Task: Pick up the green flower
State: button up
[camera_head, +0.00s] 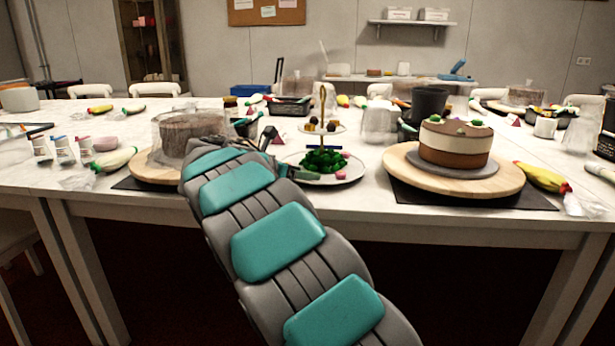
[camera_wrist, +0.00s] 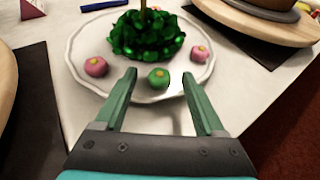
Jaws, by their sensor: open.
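The green flower (camera_wrist: 158,78) is a small round green piece with a yellow centre. It sits near the front rim of a white plate (camera_wrist: 84,42), the lower tier of a stand. My gripper (camera_wrist: 160,74) is open in the wrist view, with its two green fingers on either side of the flower in the picture. I cannot tell whether the fingertips are level with the flower or above it. In the head view my gripper (camera_head: 268,138) shows only in part beside the stand, and the green flower cannot be made out there.
Pink flowers lie left (camera_wrist: 96,67) and right (camera_wrist: 200,53) of the green one. A heap of shiny dark green pieces (camera_wrist: 146,36) fills the plate's middle. A wooden turntable (camera_head: 400,172) with a layered cake (camera_head: 455,142) stands right; a wrapped cake (camera_head: 188,135) stands left.

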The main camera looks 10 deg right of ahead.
jog(key=shift+w+d+f, duration=0.1)
jog(key=shift+w+d, duration=0.1)
grip_shut()
dwell(0.5)
